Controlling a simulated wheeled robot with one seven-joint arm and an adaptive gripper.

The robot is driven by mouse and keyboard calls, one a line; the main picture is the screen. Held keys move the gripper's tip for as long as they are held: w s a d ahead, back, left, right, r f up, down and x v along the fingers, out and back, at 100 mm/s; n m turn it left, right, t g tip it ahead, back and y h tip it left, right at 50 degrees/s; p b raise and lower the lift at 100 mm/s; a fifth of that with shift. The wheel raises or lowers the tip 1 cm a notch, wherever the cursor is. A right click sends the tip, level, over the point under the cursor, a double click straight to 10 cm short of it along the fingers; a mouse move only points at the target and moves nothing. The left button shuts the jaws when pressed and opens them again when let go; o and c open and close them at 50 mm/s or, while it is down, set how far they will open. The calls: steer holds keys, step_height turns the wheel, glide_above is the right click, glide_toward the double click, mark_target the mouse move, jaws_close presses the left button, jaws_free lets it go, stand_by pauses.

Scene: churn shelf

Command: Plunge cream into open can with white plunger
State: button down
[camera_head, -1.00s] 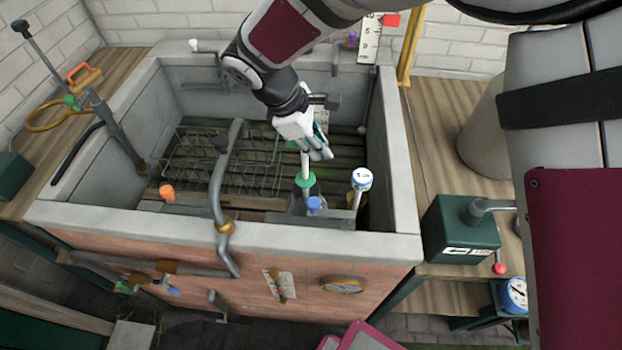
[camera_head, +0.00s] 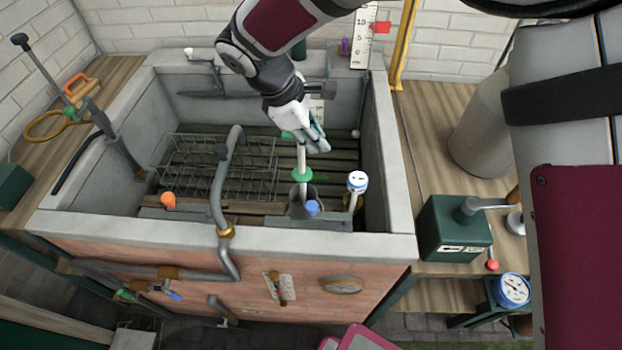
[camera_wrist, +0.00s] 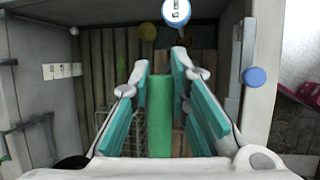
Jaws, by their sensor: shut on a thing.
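My gripper (camera_head: 303,140) is shut on the green handle of the white plunger, inside the tub. The handle (camera_wrist: 160,118) stands between the teal finger pads in the wrist view. The plunger's white rod (camera_head: 301,158) runs down upright through a green collar (camera_head: 302,175) toward the open grey can (camera_head: 314,190). The collar sits above the can's mouth. The rod's lower end is inside the can and hidden, and I cannot see any cream.
The grey tub (camera_head: 110,205) surrounds the can, with a wire rack (camera_head: 225,165) at left. A bent pipe (camera_head: 222,185) crosses its front wall. A blue-white gauge (camera_head: 357,182) and a blue knob (camera_head: 312,207) stand close by the can. A green box (camera_head: 452,228) sits outside, right.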

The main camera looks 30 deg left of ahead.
steer(key=shift+r+p, duration=0.55)
steer(key=shift+r, duration=1.2)
steer(key=shift+r+p, duration=0.7)
steer(key=shift+r, duration=1)
